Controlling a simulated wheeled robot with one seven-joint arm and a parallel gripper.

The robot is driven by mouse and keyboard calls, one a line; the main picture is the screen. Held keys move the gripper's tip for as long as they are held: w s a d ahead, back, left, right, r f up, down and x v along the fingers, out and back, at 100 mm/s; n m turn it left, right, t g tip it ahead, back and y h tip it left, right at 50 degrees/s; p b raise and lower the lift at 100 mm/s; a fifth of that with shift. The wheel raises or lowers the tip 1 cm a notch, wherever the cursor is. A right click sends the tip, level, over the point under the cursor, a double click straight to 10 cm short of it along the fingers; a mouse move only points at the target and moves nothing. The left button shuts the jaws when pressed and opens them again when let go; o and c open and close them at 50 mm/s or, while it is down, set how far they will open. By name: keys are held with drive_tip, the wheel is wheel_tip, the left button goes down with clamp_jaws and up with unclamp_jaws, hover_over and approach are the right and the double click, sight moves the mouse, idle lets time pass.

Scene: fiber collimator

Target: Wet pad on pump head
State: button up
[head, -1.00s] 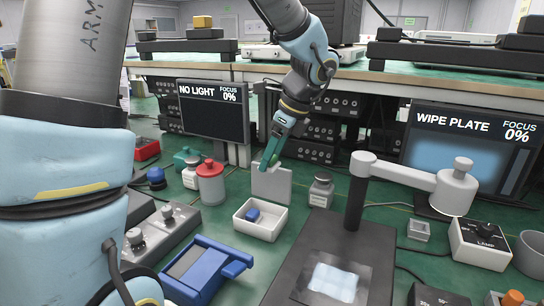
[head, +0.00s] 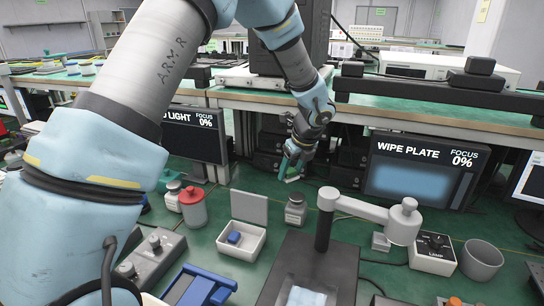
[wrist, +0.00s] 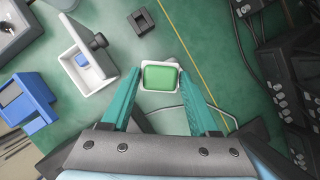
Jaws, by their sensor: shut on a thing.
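My gripper (head: 293,168) is in the air behind the white box and small jar, near the bench front. In the wrist view its teal fingers (wrist: 160,80) are closed on either side of a green pad (wrist: 160,77) with a white rim. The pad shows face-on between the fingertips. In the head view a small pale piece shows below the fingers. A red-lidded can (head: 193,207) stands upright to the left of the white box, apart from my gripper. It may be the pump, but I cannot tell. Whether the pad is wet is not visible.
The open white box (head: 243,240) holds a blue block (head: 234,237). A stand with a grey arm (head: 370,205), a lamp box (head: 432,252) and a grey cup (head: 481,259) are to the right. A blue tray (head: 200,286) is in front.

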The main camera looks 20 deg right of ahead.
sight(296, 196)
drive_tip(key=shift+d+m+p, duration=0.65)
drive_tip(key=shift+d+m, duration=0.05)
drive_tip(key=shift+d, duration=0.4)
drive_tip(key=f+b, duration=0.1)
drive_tip(key=f, duration=0.1)
drive_tip(key=f+b, duration=0.4)
drive_tip(key=shift+d+f, duration=0.35)
drive_tip(key=shift+f+b, duration=0.65)
drive_tip(key=shift+f, duration=0.35)
idle(0.6)
idle(0.5)
drive_tip(key=shift+r+p, duration=3.15)
drive_tip(key=shift+r, duration=0.4)
